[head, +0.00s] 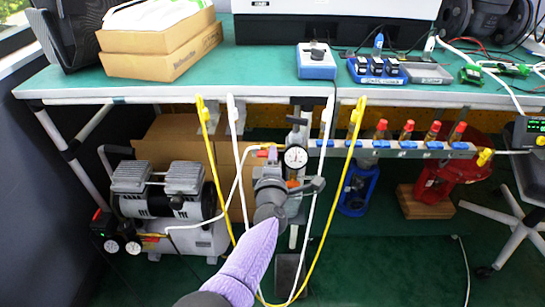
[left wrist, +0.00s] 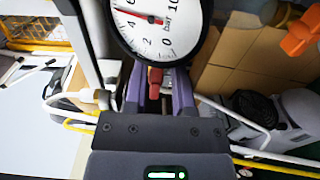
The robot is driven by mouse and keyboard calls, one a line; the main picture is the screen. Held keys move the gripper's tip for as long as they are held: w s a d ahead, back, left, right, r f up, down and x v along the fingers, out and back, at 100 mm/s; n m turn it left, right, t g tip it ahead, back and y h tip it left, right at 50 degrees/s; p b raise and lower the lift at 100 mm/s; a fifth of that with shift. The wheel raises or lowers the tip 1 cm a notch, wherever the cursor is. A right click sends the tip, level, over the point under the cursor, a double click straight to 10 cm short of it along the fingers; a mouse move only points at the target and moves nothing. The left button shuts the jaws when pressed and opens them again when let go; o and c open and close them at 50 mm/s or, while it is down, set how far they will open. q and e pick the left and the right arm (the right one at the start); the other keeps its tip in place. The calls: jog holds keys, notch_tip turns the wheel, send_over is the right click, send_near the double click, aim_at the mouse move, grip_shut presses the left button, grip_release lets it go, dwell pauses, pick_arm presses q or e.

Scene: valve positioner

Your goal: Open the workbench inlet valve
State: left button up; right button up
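A round pressure gauge (head: 296,157) with a white face hangs under the front edge of the bench, at the left end of a grey manifold bar (head: 400,148). It fills the top of the left wrist view (left wrist: 160,22). A small red part (left wrist: 155,82), perhaps the valve's handle, shows just below the gauge in the left wrist view. My left gripper (left wrist: 158,76) has its two purple fingers on either side of this red part, with narrow dark gaps between. In the head view my left wrist hides the fingers. My right gripper is not in view.
Yellow and white cables (head: 345,190) hang in loops around my left arm. A compressor (head: 163,190) stands below at left, cardboard boxes (head: 180,140) behind it. Several red-capped fittings (head: 407,131) top the manifold. A blue box (head: 316,62) sits on the bench above.

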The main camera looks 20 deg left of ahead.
pick_arm(q)
jog(key=shift+o, duration=0.8)
jog(key=p+v, duration=0.5)
jog(key=v, duration=0.5)
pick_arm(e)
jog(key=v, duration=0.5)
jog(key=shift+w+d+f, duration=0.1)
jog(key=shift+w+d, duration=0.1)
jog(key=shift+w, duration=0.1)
pick_arm(q)
jog(key=shift+w+d+r, duration=0.1)
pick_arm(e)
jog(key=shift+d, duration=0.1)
